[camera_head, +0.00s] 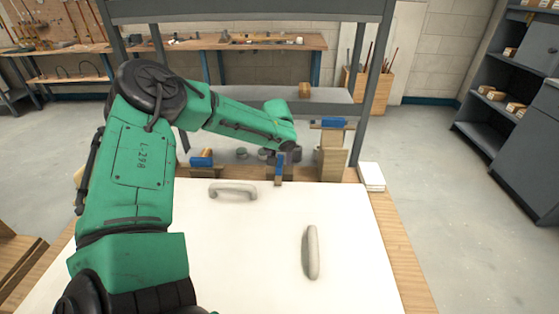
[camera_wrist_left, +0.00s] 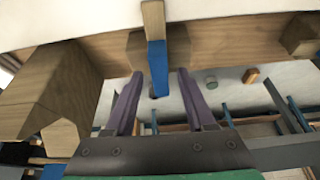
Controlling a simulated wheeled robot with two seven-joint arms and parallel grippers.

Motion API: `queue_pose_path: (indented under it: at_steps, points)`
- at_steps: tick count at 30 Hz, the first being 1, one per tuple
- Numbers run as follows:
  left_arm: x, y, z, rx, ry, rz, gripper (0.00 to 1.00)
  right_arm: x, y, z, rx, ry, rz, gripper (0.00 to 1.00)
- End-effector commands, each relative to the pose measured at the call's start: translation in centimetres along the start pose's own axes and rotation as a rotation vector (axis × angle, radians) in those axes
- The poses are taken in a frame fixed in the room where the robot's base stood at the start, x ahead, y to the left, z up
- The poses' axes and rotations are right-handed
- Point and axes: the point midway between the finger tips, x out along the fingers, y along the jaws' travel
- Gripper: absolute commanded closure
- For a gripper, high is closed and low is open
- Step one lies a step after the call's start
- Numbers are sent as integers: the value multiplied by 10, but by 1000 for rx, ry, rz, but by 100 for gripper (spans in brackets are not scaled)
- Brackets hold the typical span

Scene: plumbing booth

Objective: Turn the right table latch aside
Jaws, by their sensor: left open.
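The right table latch (camera_head: 279,170), a narrow wooden bar with a blue part, is at the far edge of the white board. In the left wrist view the latch (camera_wrist_left: 153,22) points across the wooden edge, its wooden tip over the white surface. My left gripper (camera_wrist_left: 160,73) is open, its two purple fingers on either side of the blue part, with visible gaps. In the head view its fingers are mostly hidden behind my green forearm. My right gripper is not in view.
A second blue-topped latch (camera_head: 202,160) is farther left. A tall wooden block (camera_head: 332,160) with a blue-topped piece stands close on the right. The white board (camera_head: 240,250) carries two pale handles, one (camera_head: 232,190) near the latches. A grey shelf frame (camera_head: 372,80) stands behind.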

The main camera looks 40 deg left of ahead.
Motion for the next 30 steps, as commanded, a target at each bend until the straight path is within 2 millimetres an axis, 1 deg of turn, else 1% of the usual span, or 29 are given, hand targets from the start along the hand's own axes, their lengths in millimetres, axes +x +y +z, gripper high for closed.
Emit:
queue_pose_path:
  at_steps: [5, 8, 9, 10, 30]
  points:
    - [0, 0, 0, -1, 0, 1, 45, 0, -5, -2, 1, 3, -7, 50]
    - [0, 0, 0, -1, 0, 0, 79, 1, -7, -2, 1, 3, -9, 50]
    - [0, 0, 0, -1, 0, 0, 95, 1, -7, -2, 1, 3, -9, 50]
    - [0, 0, 0, -1, 0, 0, 100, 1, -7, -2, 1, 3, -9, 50]
    - [-1, 0, 0, -1, 0, 0, 100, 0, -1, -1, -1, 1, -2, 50]
